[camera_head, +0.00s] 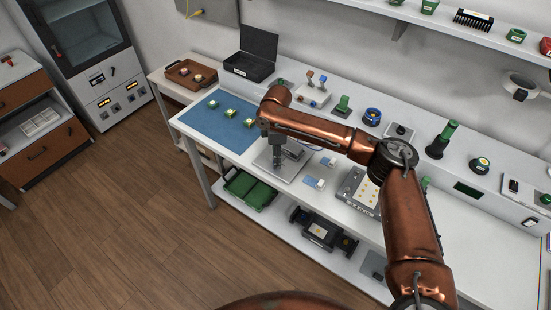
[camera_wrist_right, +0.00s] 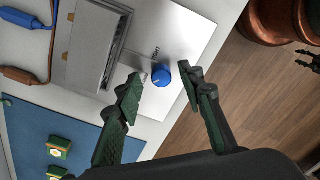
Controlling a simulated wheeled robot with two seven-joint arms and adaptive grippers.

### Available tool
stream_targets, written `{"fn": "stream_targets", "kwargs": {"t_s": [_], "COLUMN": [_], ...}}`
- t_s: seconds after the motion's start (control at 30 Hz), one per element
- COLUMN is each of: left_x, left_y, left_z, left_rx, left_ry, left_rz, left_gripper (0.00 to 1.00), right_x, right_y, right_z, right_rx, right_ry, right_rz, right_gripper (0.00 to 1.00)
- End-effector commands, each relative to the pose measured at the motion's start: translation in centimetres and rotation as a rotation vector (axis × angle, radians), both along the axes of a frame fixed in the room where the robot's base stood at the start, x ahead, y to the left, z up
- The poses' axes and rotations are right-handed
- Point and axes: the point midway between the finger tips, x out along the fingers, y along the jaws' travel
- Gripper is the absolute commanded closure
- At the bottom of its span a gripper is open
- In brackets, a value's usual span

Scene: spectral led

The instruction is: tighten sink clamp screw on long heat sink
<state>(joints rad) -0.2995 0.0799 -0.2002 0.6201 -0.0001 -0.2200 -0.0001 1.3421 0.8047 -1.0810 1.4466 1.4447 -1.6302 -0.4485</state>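The long grey heat sink (camera_wrist_right: 92,42) sits on a white plate (camera_wrist_right: 185,40) in the right wrist view. The heat sink also shows in the head view (camera_head: 294,150), partly behind my right arm. A blue clamp screw knob (camera_wrist_right: 161,75) stands at its end, beside lettering that ends in "GHT". My right gripper (camera_wrist_right: 162,84) is open, with its green-padded fingers on either side of the knob and visible gaps to it. In the head view my right gripper (camera_head: 278,153) points down over the plate and hides the knob. Dark finger-like parts, possibly my left gripper (camera_wrist_right: 308,60), show at the wrist view's right edge.
A blue mat (camera_head: 207,122) with several small green-and-white boards lies left of the plate. A grey box with yellow dots (camera_head: 358,190), an open black case (camera_head: 252,55) and blue and orange probes (camera_wrist_right: 28,18) are nearby.

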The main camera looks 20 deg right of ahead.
Motion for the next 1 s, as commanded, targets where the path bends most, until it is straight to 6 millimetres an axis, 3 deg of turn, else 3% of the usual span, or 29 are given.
{"fn": "stream_targets", "kwargs": {"t_s": [0.37, 0.9, 1.0], "left_x": [-0.05, -0.03, -0.03], "left_y": [-0.07, -0.08, -0.08], "left_z": [-0.11, -0.12, -0.11], "left_rx": [-0.001, -0.001, -0.001], "left_ry": [0.001, 0.001, 0.000], "left_rz": [0.000, 0.000, 0.000], "left_gripper": [0.60, 0.60, 0.60], "right_x": [0.06, 0.07, 0.07], "right_y": [0.27, 0.24, 0.24], "right_z": [-0.70, -0.67, -0.66], "right_rx": [0.001, 0.001, 0.001], "right_ry": [-0.001, -0.001, -0.001], "right_rz": [0.004, 0.003, 0.003], "right_gripper": [0.64, 1.00, 1.00]}}
